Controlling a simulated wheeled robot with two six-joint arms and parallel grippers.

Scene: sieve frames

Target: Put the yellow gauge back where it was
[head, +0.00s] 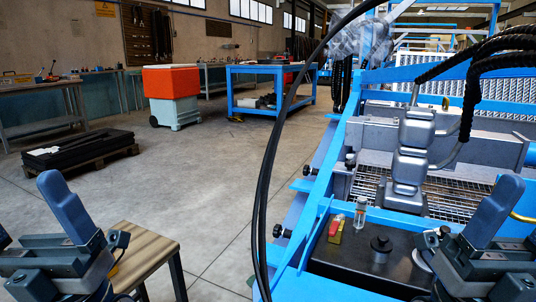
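I cannot tell for sure which thing is the yellow gauge. A small red and yellow piece (336,229) stands on the dark box top of the blue machine, beside a small clear cylinder (360,212). A bit of yellow (113,269) shows behind my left gripper, above the wooden stool, mostly hidden. A yellow curved bar (522,217) shows at the right edge, partly behind my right gripper. My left gripper (92,222) is at the lower left, overlapping the stool. My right gripper (468,222) is at the lower right, in front of the machine. Neither fingertip gap shows clearly.
The wooden stool (150,250) stands at the lower left. The blue machine frame (328,180) fills the right side, with black cables (268,165) hanging before it. A dark pallet stack (80,149), orange-topped bin (171,82) and blue workbench (262,70) stand farther back. The middle floor is clear.

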